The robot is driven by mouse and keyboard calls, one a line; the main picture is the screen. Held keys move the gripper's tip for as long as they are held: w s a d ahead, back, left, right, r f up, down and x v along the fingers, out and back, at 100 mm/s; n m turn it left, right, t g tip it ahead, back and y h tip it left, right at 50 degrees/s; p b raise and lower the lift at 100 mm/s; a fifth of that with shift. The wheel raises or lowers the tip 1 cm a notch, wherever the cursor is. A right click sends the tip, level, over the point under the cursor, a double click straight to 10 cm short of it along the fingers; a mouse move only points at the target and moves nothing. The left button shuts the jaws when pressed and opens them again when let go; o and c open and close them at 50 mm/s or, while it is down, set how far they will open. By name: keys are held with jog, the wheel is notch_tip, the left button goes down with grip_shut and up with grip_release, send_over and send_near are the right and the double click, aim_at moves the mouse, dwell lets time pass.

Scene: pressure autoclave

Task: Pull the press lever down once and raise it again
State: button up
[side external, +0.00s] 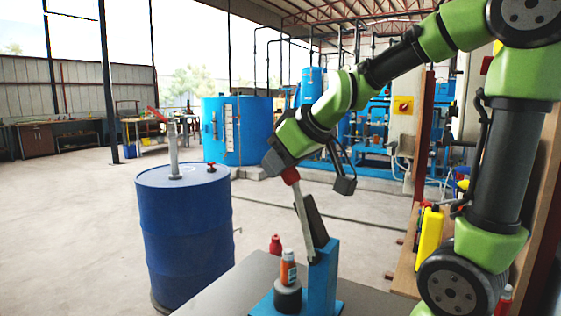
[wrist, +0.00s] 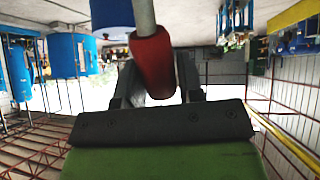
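The press lever is a grey metal rod (side external: 302,222) with a red grip (side external: 290,176) at its top. It stands raised, tilted up and left from the blue press (side external: 322,278). My gripper (side external: 288,168) is at the top of the lever, around or against the red grip and hiding part of it. In the wrist view, the red grip (wrist: 152,62) lies across the space between my two dark fingers (wrist: 157,75). Whether they clamp it is unclear. An orange-labelled bottle (side external: 288,268) stands on a dark round piece at the press base.
A small red bottle (side external: 275,245) stands behind the press on the grey table (side external: 232,290). A blue drum (side external: 187,240) stands left of the table. A yellow object (side external: 429,236) is near my arm's base at right. Open floor lies beyond.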

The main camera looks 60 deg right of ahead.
jog(key=o, duration=0.3)
jog(key=v, duration=1)
